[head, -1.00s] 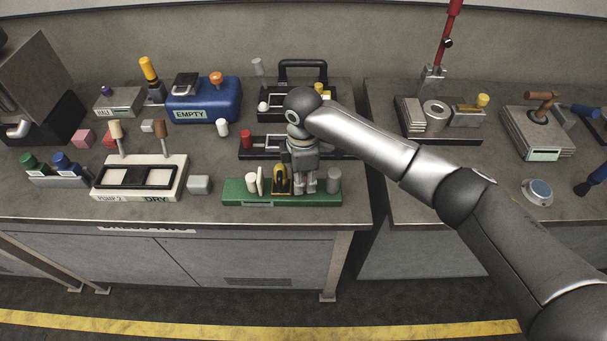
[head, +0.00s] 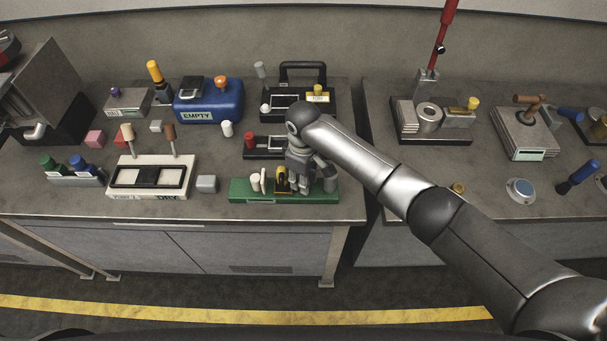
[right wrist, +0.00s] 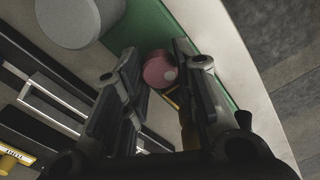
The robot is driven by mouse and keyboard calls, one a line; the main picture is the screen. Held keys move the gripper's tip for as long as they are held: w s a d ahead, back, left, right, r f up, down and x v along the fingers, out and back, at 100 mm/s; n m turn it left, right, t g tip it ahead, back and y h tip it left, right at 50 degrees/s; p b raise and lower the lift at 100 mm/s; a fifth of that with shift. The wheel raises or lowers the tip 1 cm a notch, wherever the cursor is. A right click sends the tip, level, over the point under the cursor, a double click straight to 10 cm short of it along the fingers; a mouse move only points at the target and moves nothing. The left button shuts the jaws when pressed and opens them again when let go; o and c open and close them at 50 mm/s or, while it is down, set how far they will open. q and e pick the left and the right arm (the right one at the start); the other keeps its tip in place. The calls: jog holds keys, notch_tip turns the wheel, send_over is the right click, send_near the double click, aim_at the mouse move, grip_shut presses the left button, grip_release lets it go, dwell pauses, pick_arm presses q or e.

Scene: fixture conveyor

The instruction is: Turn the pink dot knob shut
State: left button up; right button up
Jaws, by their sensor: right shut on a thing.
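A round pink knob (right wrist: 159,70) with a paler pink dot on its face shows in the right wrist view. It sits between the two fingers of my right gripper (right wrist: 157,66), near their tips. My right gripper (head: 301,188) is shut on this knob over the right part of the green base (head: 260,196). The green base also shows in the right wrist view (right wrist: 150,22). In the head view the gripper hides the knob. My left gripper is not in view.
On the green base, a yellow-and-black piece (head: 281,181) and pale pegs (head: 255,183) stand left of the gripper, and a grey cylinder (head: 330,180) stands close on its right. A red knob (head: 249,141) stands on a dark base behind. Bare bench lies in front.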

dwell(0.3)
jog(key=o, duration=1)
jog(key=shift+o, duration=0.2)
notch_tip(320, 180, up, 12)
